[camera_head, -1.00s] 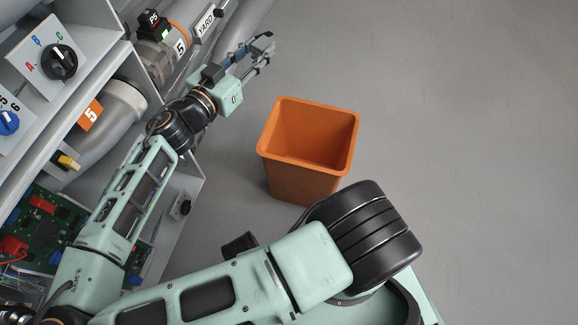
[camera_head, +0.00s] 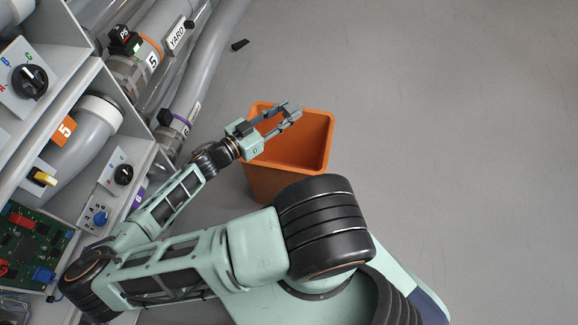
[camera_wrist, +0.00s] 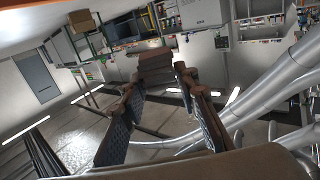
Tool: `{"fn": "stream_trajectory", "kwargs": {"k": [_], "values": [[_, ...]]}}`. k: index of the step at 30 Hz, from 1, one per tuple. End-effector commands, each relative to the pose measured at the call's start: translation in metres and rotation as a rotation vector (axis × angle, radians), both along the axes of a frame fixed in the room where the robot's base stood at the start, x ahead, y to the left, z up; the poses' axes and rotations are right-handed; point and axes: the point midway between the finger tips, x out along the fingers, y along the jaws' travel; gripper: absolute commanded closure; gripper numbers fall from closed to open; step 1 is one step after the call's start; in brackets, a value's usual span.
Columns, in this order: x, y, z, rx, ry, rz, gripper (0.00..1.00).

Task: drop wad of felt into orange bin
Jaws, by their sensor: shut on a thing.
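The orange bin (camera_head: 262,172) stands upright on the grey floor in the head view, with its open mouth facing up. My gripper (camera_head: 288,110) is over the far part of its opening. In the wrist view my gripper (camera_wrist: 156,78) has its two fingers apart, with a brownish, layered piece, apparently the wad of felt (camera_wrist: 155,64), between the tips. The fingers hide part of the bin's far rim.
Grey pipes (camera_head: 205,75) and a panel rack with knobs (camera_head: 123,174) run along the left, close to the bin. A small dark piece (camera_head: 240,45) lies on the floor beyond the bin. The floor on the right is clear.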

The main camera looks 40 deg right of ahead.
Motion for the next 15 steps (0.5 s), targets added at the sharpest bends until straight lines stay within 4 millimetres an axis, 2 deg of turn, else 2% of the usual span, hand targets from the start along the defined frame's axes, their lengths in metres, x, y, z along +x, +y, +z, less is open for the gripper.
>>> {"fn": "stream_trajectory", "kwargs": {"k": [5, 15], "values": [[-0.001, -0.001, -0.012, 0.0, 0.001, -0.003, 0.88], [0.0, -0.001, -0.051, 0.0, 0.002, -0.001, 0.88]]}}
